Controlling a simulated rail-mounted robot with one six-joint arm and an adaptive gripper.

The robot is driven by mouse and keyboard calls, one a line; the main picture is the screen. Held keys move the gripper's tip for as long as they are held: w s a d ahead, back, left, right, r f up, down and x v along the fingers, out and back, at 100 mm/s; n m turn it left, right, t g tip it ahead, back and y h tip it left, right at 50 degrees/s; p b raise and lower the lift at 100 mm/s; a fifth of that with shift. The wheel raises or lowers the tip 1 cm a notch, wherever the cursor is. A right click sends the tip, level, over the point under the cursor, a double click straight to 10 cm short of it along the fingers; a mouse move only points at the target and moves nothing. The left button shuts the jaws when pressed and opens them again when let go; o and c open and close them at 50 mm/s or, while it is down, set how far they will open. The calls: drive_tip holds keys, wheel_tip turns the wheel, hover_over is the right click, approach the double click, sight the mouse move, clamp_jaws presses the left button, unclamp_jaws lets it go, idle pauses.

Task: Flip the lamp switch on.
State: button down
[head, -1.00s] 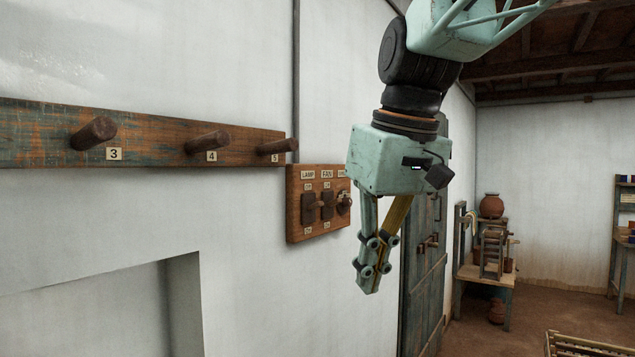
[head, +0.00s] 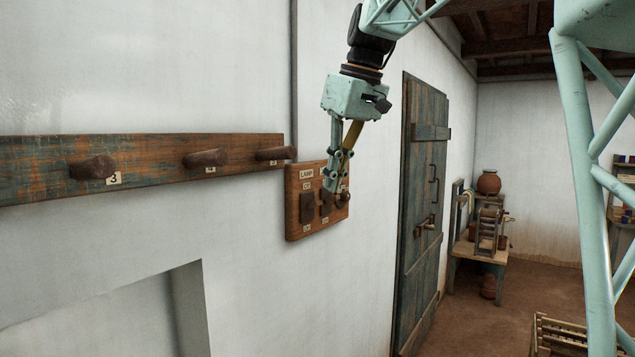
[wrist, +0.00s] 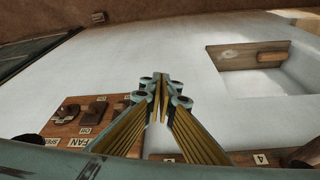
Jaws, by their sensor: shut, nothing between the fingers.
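The wooden switch board (head: 291,212) is on the white wall in the head view. The lamp switch (head: 307,209) is the dark one at its left, under the LAMP label (head: 307,174); I cannot tell its position for sure. My gripper (head: 332,189) is shut and empty, pointing down in front of the right half of the board, right of the lamp switch. It hides part of the fan switch and its label. In the wrist view the fingers (wrist: 160,82) are together, and the board (wrist: 75,103) lies at lower left, with the FAN label (wrist: 97,145) showing.
A peg rail (head: 140,160) with several wooden pegs runs along the wall left of the board. A wall recess (head: 110,310) is below it. A dark door (head: 425,200) stands to the right. The wall under the board is bare.

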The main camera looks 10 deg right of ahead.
drive_tip(key=w+r+n+p, duration=0.1)
drive_tip(key=w+r+p, duration=0.1)
drive_tip(key=w, duration=0.4)
drive_tip(key=w+d+r+n+p, duration=0.1)
drive_tip(key=w+r+p, duration=0.1)
drive_tip(key=w, duration=0.3)
drive_tip(key=w+r+n+y+p, duration=0.1)
drive_tip(key=w+r+p, duration=0.2)
drive_tip(key=w, duration=0.3)
drive_tip(key=shift+w+d+p, duration=0.35)
drive_tip(key=shift+d+p, duration=0.05)
drive_tip(key=shift+p, duration=0.15)
hover_over(309, 207)
drive_tip(key=d, duration=0.2)
wheel_tip(309, 207, down, 11)
drive_tip(key=shift+s+a+r+p, duration=0.15)
drive_tip(key=shift+p, duration=0.15)
drive_tip(key=shift+s+f, duration=0.2)
drive_tip(key=shift+f, duration=0.1)
drive_tip(key=shift+s+d+f, duration=0.25)
drive_tip(key=shift+d+f, duration=0.1)
drive_tip(key=shift+f, duration=0.4)
